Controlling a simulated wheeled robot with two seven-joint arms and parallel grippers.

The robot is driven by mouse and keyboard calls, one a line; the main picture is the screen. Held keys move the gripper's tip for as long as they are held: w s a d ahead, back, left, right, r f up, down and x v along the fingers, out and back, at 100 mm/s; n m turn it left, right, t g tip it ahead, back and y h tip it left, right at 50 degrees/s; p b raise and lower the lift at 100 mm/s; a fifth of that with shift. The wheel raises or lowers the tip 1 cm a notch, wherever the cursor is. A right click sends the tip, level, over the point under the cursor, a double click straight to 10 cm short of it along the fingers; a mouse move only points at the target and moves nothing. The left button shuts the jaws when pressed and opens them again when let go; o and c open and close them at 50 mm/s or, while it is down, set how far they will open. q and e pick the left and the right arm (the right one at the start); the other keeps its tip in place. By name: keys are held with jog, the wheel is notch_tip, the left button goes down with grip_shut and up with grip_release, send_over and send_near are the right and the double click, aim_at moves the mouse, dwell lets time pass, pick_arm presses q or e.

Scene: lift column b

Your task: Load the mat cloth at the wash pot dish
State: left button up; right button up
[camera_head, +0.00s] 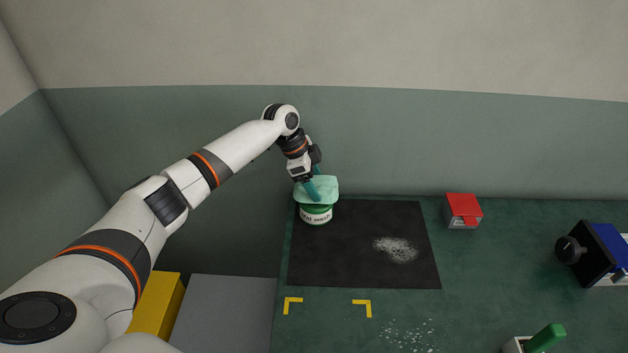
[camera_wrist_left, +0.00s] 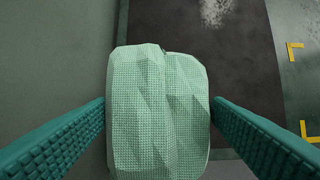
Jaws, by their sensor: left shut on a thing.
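The mat cloth (camera_head: 329,187) is a pale green, textured, folded piece. My left gripper (camera_head: 313,190) holds it by its teal fingers at the wash pot. In the left wrist view the cloth (camera_wrist_left: 158,120) fills the space between the two fingers. The wash pot dish (camera_head: 316,214) is a round green and white pot with a lettered label, at the far left corner of the dark mat (camera_head: 340,260). The cloth covers the pot's top, so its inside is hidden. I cannot tell whether the cloth touches it. My right gripper is out of view.
A pale powdery patch (camera_head: 396,249) lies on the mat. White specks (camera_head: 407,335) and yellow corner marks (camera_head: 362,303) are in front. A red-lidded box (camera_head: 463,205), a black and blue device (camera_head: 595,250) and a green-handled item (camera_head: 545,338) stand right.

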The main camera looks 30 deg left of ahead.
aim_at(315, 183)
pick_arm(q)
notch_tip(315, 183, up, 7)
jog(key=p, duration=0.6)
jog(key=shift+p, duration=0.4)
jog(key=shift+d, duration=0.1)
dwell(0.6)
